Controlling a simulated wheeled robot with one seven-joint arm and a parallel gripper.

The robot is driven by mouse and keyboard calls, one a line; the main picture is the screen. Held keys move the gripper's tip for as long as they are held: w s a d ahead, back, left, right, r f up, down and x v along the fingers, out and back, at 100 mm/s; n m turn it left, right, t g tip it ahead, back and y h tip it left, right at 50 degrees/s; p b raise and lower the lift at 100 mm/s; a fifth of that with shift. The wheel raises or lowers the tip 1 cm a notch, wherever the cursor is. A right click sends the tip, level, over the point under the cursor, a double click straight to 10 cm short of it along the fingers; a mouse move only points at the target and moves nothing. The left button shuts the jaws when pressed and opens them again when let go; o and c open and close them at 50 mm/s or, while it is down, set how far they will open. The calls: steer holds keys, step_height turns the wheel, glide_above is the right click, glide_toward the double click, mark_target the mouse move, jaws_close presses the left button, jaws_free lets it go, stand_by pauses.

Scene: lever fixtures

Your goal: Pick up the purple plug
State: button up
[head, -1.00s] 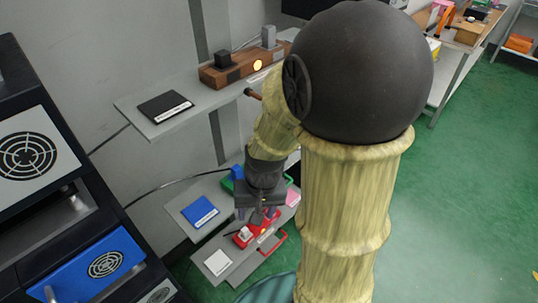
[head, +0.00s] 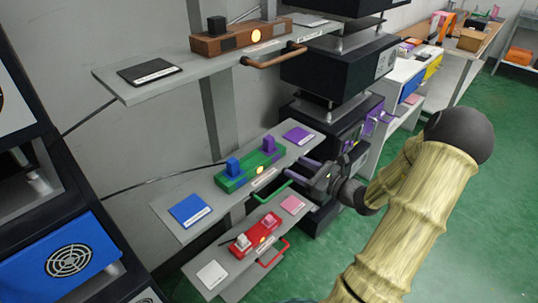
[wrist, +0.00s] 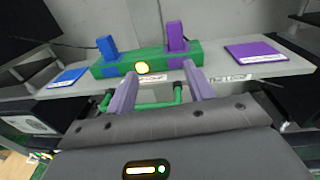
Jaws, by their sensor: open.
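The purple plug (head: 268,145) stands upright in the right end of a green socket block (head: 247,172) on the middle shelf. In the wrist view the purple plug (wrist: 175,37) is at the upper middle, beyond my fingertips. A blue plug (head: 233,166) stands in the left end of the same block, and it also shows in the wrist view (wrist: 107,47). My gripper (head: 298,169) is open and empty, in front of the block and to the right of the plug. In the wrist view its two purple fingers (wrist: 160,80) point toward the block, apart from the plug.
A green handle (head: 270,192) projects from the shelf front near my fingers. A purple pad (head: 298,135) and a blue pad (head: 190,210) flank the block. A red block (head: 257,235) with a red handle sits below. A brown block (head: 240,38) is on the shelf above.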

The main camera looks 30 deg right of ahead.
mark_target(265, 141)
steer(key=shift+d+m+t+h, duration=0.6)
steer(key=shift+d+m, duration=0.1)
steer(key=shift+d, duration=0.5)
steer(key=x, duration=1.2)
steer(key=shift+w+a+f, duration=0.1)
steer(key=shift+x, duration=2.6)
steer(key=c, duration=1.1)
